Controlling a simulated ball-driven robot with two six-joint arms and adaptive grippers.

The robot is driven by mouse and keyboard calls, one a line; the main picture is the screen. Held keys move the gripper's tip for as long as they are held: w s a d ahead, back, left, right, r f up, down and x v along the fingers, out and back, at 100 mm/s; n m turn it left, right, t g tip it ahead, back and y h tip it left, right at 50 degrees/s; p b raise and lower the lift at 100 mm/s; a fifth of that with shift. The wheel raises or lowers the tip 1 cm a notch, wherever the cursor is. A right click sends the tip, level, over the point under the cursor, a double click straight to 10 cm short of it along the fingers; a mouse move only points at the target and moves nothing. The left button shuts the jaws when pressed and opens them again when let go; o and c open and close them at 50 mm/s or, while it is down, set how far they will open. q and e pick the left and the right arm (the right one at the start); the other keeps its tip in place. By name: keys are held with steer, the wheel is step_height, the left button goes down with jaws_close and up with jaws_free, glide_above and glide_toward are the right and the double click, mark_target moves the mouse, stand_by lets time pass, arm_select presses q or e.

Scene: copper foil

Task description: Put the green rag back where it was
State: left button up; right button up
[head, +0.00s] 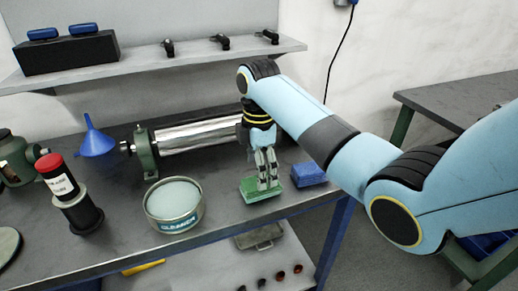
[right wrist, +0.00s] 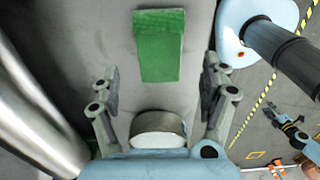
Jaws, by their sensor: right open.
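The green rag (head: 250,193) lies folded on the grey workbench, near its front edge. It also shows in the right wrist view (right wrist: 160,48), flat on the bench top. My right gripper (head: 268,184) points down over the rag in the head view. In the right wrist view its two fingers (right wrist: 160,82) are spread wide, with nothing between them, and the rag lies beyond the fingertips. I cannot tell the exact gap above the rag.
A blue rag (head: 308,174) lies just right of the green one. An open cleaner tin (head: 174,206) stands to its left. A shiny roller (head: 195,136) runs behind. A blue funnel (head: 95,143) and a red-capped bottle (head: 63,180) stand farther left. A shelf (head: 140,63) hangs above.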

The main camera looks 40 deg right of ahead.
step_height(320, 180, up, 7)
steer(key=shift+f, duration=0.15)
steer(key=shift+f, duration=0.1)
stand_by(0.4)
steer(key=s+a+f+m+t, duration=0.1)
steer(key=s+f+m, duration=0.45)
steer(key=s, duration=0.55)
steer(key=s+a+r+m+t, duration=0.1)
steer(key=s+r+m, duration=0.1)
steer(key=s+m, duration=0.45)
steer(key=s+a+r+m+t, duration=0.1)
steer(key=s+r+m+t, duration=0.15)
steer(key=s, duration=0.65)
step_height(320, 180, down, 35)
steer(key=s+d+g+h+b, duration=0.1)
steer(key=s+d+g+b, duration=0.1)
steer(key=b, duration=0.6)
steer(key=s+d+f+g+b, duration=0.1)
steer(key=s+f+b, duration=0.3)
steer(key=s+f, duration=1.4)
step_height(320, 180, down, 2)
steer(key=shift+d+f+b, duration=0.1)
steer(key=shift+d+b, duration=0.05)
steer(key=shift+b, duration=0.2)
